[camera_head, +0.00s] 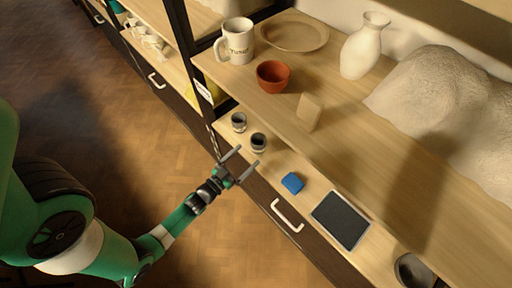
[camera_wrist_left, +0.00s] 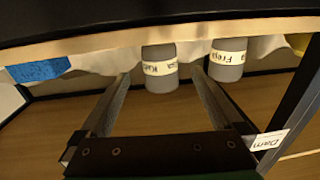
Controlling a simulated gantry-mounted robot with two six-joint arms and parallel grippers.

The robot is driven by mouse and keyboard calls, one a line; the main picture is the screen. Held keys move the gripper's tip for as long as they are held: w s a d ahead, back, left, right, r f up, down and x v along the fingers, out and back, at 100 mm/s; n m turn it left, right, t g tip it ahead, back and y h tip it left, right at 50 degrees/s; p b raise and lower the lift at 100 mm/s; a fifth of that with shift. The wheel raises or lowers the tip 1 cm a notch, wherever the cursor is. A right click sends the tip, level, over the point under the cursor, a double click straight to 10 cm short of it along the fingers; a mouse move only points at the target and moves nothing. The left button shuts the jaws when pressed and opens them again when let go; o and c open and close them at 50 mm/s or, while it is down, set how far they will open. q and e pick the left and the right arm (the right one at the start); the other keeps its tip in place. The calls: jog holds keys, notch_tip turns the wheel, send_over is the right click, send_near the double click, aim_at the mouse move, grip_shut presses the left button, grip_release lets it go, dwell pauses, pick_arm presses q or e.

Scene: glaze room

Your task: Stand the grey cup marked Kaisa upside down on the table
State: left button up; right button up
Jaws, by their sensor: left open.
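The grey cup marked Kaisa (camera_head: 258,142) stands on the lower wooden surface (camera_head: 275,165), its dark open mouth facing up. In the left wrist view the same cup (camera_wrist_left: 160,72) shows upside down, as that picture is turned over; its white label is partly readable. A similar grey cup (camera_head: 239,122), labelled something like Freja (camera_wrist_left: 228,62), stands beside it. My left gripper (camera_head: 249,155) is open and empty just in front of the Kaisa cup, its fingers pointing at it; contact cannot be made out. My right gripper is not in view.
A blue block (camera_head: 292,183) and a dark framed tablet (camera_head: 342,219) lie right of the cups, with a grey bowl (camera_head: 412,269) beyond. The upper shelf holds a mug (camera_head: 236,42), red bowl (camera_head: 273,76) and vase (camera_head: 364,47). A dark post (camera_head: 190,60) rises left of the cups.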

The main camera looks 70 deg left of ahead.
aim_at(253, 146)
pick_arm(q)
jog(key=shift+b+x, duration=0.75)
jog(key=shift+x, duration=2.7)
jog(key=shift+c, duration=0.3)
jog(key=c, duration=1.2)
jog(key=shift+r+p, duration=1.35)
jog(key=p+v, duration=0.4)
jog(key=v, duration=1)
jog(key=shift+p, duration=0.4)
jog(key=shift+f, duration=0.1)
